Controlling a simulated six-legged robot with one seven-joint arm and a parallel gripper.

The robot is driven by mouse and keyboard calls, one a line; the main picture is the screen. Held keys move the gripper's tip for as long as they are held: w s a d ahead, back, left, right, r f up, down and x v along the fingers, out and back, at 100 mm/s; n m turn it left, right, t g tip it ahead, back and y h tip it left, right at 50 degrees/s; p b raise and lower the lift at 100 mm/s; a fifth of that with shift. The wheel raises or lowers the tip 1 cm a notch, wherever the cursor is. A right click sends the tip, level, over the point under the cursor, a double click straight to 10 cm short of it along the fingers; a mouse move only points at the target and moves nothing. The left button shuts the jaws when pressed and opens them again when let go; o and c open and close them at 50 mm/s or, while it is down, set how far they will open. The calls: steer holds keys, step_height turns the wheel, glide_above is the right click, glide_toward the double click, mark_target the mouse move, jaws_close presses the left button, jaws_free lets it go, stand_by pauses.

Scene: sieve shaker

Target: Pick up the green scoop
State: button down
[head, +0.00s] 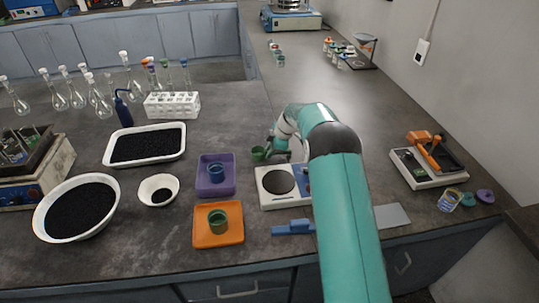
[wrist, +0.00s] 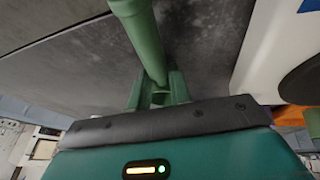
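The green scoop (head: 260,153) is in the head view, left of my gripper (head: 281,145), behind the white scale. Its bowl faces up, and my arm hides part of the area around the handle. In the wrist view, the scoop's round green handle (wrist: 143,38) runs from the top edge down between my gripper's two fingers (wrist: 158,88). The fingers stand close on both sides of the handle and look shut on it. The scoop's bowl is outside the wrist view. I cannot tell whether the scoop is clear of the bench.
A white scale (head: 277,181) stands just in front of the scoop. A purple tray (head: 216,188) and an orange tray (head: 218,236) each hold a cup. A white tube rack (head: 172,105), a tray of black grains (head: 148,145) and flasks stand left.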

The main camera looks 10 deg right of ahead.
steer(key=shift+r, duration=0.1)
step_height(320, 180, up, 18)
steer(key=c, duration=1.8)
jaws_free()
steer(key=shift+c, duration=0.2)
steer(key=c, duration=0.3)
steer(key=shift+s, duration=0.1)
